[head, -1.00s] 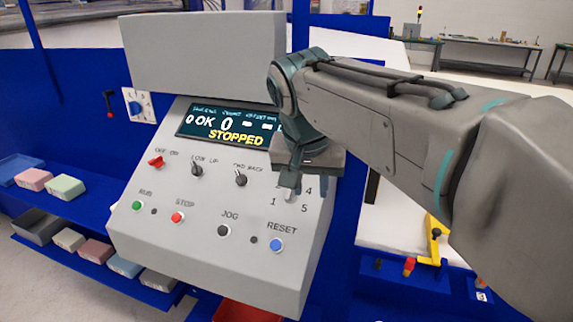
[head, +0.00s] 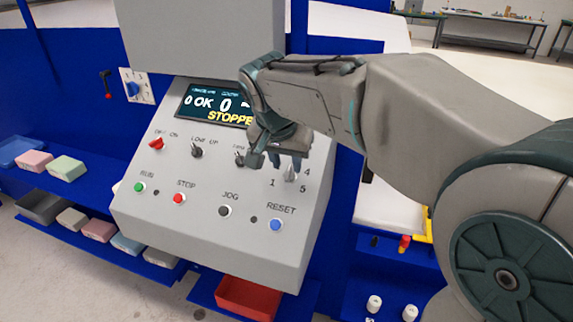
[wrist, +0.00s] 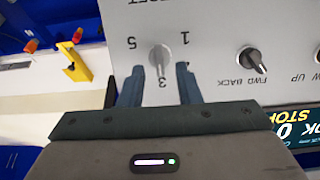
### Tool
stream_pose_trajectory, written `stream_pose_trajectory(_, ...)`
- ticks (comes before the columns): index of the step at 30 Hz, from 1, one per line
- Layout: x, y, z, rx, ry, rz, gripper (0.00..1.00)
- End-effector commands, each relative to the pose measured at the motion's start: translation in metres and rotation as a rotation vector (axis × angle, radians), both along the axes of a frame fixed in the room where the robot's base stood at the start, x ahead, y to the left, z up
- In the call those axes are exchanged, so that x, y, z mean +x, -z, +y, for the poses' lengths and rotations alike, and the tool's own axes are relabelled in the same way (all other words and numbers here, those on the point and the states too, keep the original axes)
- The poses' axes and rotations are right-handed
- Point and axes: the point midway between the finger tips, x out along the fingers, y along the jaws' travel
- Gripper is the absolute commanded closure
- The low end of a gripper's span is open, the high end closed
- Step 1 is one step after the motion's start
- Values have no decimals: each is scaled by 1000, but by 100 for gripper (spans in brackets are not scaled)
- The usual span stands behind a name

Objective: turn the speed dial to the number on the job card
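The grey dial (head: 291,174) with numbers around it sits at the lower right of the sloped control panel (head: 165,218). In the wrist view, the dial (wrist: 160,56) appears upside down, with 5, 1 and 3 readable. Its narrow pointer appears to face the 3. My gripper (wrist: 158,78) is open, with one finger on each side of the dial and gaps visible beside the knob. In the head view, my gripper (head: 283,162) hides part of the dial's scale. I cannot make out a job card in either view.
The panel's screen (head: 217,104) shows STOPPED, partly covered by my arm. A FWD BACK switch (wrist: 250,60) is beside the dial. The RESET button (head: 275,225) is below it. A blue knob on a numbered white plate (head: 138,89) is at the left. A red bin (head: 248,296) sits below.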

Motion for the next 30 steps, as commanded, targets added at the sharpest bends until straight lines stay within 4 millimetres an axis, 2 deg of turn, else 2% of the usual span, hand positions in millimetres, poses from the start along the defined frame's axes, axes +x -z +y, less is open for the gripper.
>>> stream_pose_trajectory(6,8,20,-3,0,1,1,69)
stream_pose_trajectory(16,9,23,-4,1,2,0,69)
stream_pose_trajectory(17,9,23,-4,0,1,0,75)
stream_pose_trajectory(19,9,23,-4,0,1,0,94)
stream_pose_trajectory(20,9,23,-4,0,1,0,99)
stream_pose_trajectory(22,9,23,1,1,-1,0,99)
stream_pose_trajectory(30,9,23,-2,-14,-29,5,99)
